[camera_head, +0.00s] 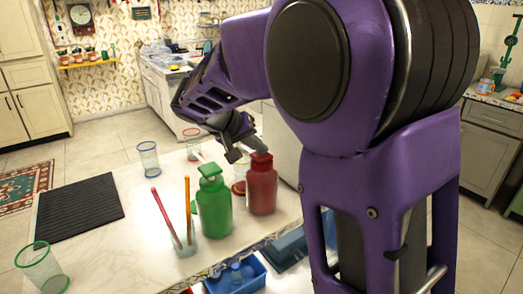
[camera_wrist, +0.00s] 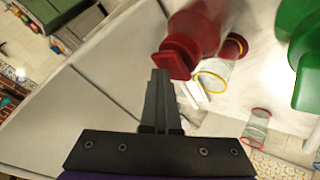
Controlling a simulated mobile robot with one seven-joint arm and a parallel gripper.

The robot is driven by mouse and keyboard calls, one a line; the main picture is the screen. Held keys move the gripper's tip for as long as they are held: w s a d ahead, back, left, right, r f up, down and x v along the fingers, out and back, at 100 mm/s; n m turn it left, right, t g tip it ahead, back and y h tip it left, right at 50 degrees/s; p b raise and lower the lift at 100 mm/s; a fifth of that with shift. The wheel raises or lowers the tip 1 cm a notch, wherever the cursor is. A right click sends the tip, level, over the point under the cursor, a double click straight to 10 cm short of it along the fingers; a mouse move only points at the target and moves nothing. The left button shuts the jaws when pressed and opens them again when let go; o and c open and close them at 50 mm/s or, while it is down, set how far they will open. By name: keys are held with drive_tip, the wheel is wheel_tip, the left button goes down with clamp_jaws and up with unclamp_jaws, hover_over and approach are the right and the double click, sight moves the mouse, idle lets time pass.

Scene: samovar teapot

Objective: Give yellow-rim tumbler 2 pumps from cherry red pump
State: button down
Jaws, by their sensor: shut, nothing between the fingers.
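The cherry red pump (camera_head: 262,190) stands upright on the white counter, right of the green pump (camera_head: 213,212). In the wrist view the red pump's head (camera_wrist: 181,57) is close beside my fingertips. In the head view the tumbler is mostly hidden behind the pumps. My gripper (camera_head: 235,155) is shut and empty, near the red pump's head; contact cannot be told. It also shows in the wrist view (camera_wrist: 160,78).
A blue-rim tumbler (camera_head: 148,160), a red-rim tumbler (camera_head: 192,143) and a green-rim tumbler (camera_head: 41,270) stand apart. A clear cup (camera_head: 186,246) holds coloured sticks beside the green pump. A black ribbed mat (camera_head: 80,208) lies at left. The counter between is clear.

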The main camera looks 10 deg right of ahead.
drive_tip(key=shift+f, duration=0.1)
drive_tip(key=shift+r+p, duration=0.75)
drive_tip(key=shift+r, duration=0.6)
wheel_tip(320, 180, up, 5)
drive_tip(key=p, duration=0.3)
drive_tip(key=shift+r, duration=0.1)
idle(2.1)
